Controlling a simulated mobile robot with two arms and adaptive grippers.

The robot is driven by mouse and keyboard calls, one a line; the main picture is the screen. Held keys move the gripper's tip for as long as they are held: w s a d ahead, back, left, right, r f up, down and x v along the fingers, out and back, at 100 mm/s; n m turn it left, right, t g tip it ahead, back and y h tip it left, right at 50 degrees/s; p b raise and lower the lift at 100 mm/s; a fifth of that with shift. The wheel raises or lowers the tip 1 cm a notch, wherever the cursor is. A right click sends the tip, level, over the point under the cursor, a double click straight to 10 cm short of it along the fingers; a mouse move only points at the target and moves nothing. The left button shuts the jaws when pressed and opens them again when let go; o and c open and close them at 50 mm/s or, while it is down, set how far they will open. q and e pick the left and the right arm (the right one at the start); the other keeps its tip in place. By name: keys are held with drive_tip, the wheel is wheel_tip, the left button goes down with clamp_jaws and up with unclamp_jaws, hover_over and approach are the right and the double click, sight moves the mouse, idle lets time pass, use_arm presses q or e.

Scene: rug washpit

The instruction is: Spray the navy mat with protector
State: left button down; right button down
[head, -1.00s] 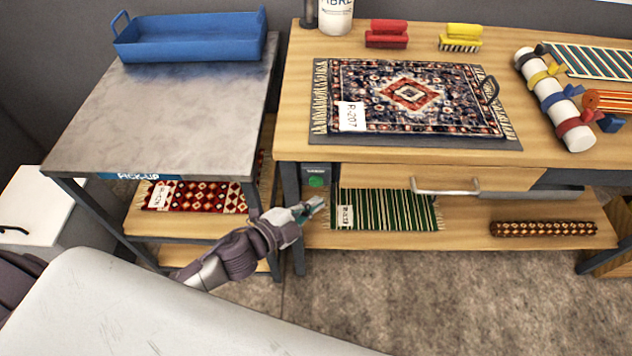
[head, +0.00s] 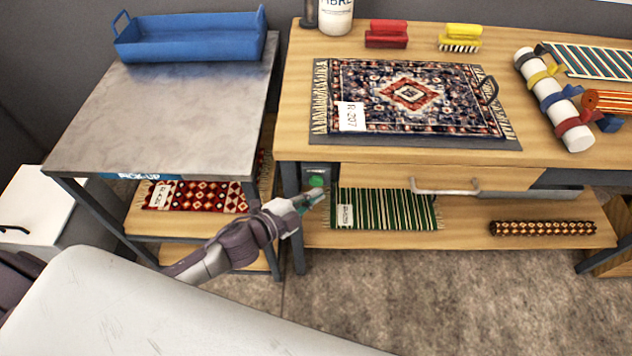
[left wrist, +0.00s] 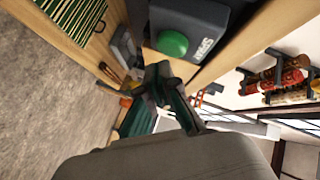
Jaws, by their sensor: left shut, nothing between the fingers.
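The navy mat (head: 455,95), with a red and cream medallion and a tag reading R-207, lies flat on a dark grey board (head: 330,139) on the wooden bench. A dark box with a green button (head: 316,181) is fixed at the bench's front left, below the top. In the left wrist view the green button (left wrist: 173,43) is large and close, beside partly readable white lettering. My left gripper (head: 320,195) is shut and empty, just below and right of the button in the head view. I cannot tell whether its tips (left wrist: 164,68) touch the box. My right gripper is out of view.
A white bottle (head: 335,17), red brush (head: 387,34) and yellow brush (head: 460,37) stand behind the mat. A strapped white roll (head: 552,95) lies at right. A drawer handle (head: 445,187) juts out above the shelf's green striped mat (head: 400,208).

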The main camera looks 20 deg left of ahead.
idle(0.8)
use_arm(q)
drive_tip(key=shift+w+a, duration=0.1)
drive_tip(key=shift+w, duration=0.3)
drive_tip(key=shift+w+a+p, duration=0.2)
drive_tip(key=shift+w+p, duration=0.1)
drive_tip(key=shift+w, duration=0.3)
idle(1.9)
drive_tip(key=shift+s, duration=0.1)
drive_tip(key=shift+s+d, duration=0.3)
drive_tip(key=shift+s, duration=0.6)
drive_tip(key=shift+s+d+p, duration=0.1)
drive_tip(key=shift+s+d, duration=0.15)
drive_tip(key=shift+s, duration=0.55)
drive_tip(key=shift+s+d+p, duration=0.1)
drive_tip(key=shift+s+d, duration=0.1)
drive_tip(key=shift+s, duration=0.6)
drive_tip(key=shift+s+d+p, duration=0.1)
drive_tip(key=shift+s+d, duration=0.15)
drive_tip(key=shift+s, duration=0.55)
